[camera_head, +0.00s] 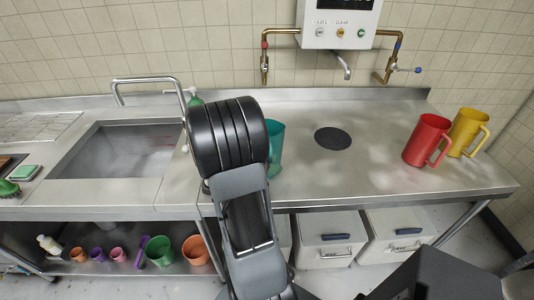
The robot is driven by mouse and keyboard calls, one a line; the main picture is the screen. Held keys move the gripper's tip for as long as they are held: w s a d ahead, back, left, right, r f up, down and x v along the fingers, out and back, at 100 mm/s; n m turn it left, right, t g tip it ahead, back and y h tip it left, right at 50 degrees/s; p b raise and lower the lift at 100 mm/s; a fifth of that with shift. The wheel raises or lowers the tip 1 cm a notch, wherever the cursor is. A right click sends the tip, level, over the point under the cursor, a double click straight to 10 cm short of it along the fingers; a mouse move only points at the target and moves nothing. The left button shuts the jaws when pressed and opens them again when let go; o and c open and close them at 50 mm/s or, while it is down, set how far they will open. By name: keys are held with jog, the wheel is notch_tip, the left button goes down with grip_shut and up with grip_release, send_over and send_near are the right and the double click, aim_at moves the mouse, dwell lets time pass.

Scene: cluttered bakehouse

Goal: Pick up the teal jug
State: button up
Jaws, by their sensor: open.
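The teal jug (276,146) stands on the steel counter, right of the sink. My dark arm stands in front of it and hides most of it; only its right side shows. Its handle cannot be made out. The fingers of my gripper do not show in this view, so where they are relative to the jug cannot be told.
A red jug (427,139) and a yellow jug (467,131) stand at the counter's right. A dark round disc (332,138) lies mid-counter (360,175), with clear steel around it. The sink (118,150) is left. Pots (160,251) and white bins (328,240) are below.

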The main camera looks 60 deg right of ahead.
jog(key=shift+s+d+f, duration=0.25)
jog(key=shift+s+d, duration=0.15)
jog(key=shift+d, duration=0.05)
grip_shut()
dwell(0.4)
